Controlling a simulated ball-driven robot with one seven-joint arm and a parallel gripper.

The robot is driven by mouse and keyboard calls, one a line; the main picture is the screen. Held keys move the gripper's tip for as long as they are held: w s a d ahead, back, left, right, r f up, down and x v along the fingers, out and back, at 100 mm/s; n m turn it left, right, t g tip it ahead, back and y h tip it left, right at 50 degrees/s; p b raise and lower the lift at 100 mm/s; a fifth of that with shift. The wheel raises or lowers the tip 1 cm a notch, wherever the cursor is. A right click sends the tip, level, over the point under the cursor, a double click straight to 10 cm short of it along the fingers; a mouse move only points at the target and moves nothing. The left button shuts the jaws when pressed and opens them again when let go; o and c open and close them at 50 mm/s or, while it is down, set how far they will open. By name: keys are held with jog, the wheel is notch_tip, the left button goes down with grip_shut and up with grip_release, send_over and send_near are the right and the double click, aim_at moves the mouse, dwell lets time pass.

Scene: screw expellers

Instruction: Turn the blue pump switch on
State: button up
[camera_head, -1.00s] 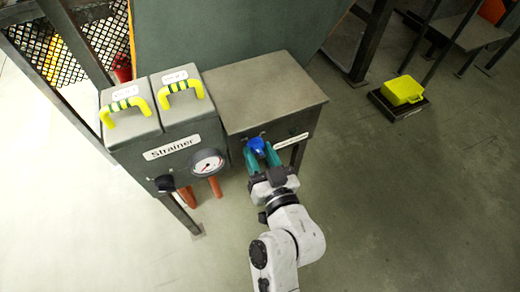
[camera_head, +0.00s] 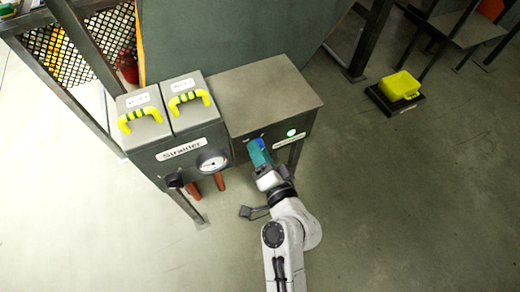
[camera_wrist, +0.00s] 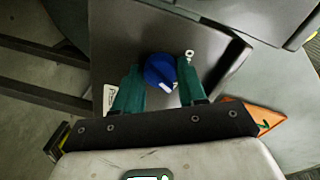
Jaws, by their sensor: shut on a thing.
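The blue pump switch (camera_wrist: 160,72) is a round knob with a white mark, on the front of the grey box (camera_head: 262,98). In the wrist view it sits between the two teal fingers of my gripper (camera_wrist: 159,84), which is shut on it. The white mark points down and to the right there. In the head view my gripper (camera_head: 260,155) is at the box front, turned so its fingers overlap, and they hide most of the knob. A round lamp (camera_head: 291,132) on the box front, right of my gripper, glows green.
The strainer box (camera_head: 180,150) with two yellow handles and a dial gauge (camera_head: 212,163) stands close to the left. A yellow case (camera_head: 400,86) lies on a dark base at the right. The floor right of my arm is clear.

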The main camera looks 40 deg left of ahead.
jog(key=shift+m+p, duration=0.4)
jog(key=shift+m, duration=0.7)
jog(key=o, duration=1.1)
jog(key=shift+c, duration=0.2)
jog(key=shift+d, duration=0.1)
jog(key=p+v, duration=0.1)
jog(key=v, duration=0.9)
jog(key=shift+d, duration=0.35)
jog(key=shift+s, duration=0.1)
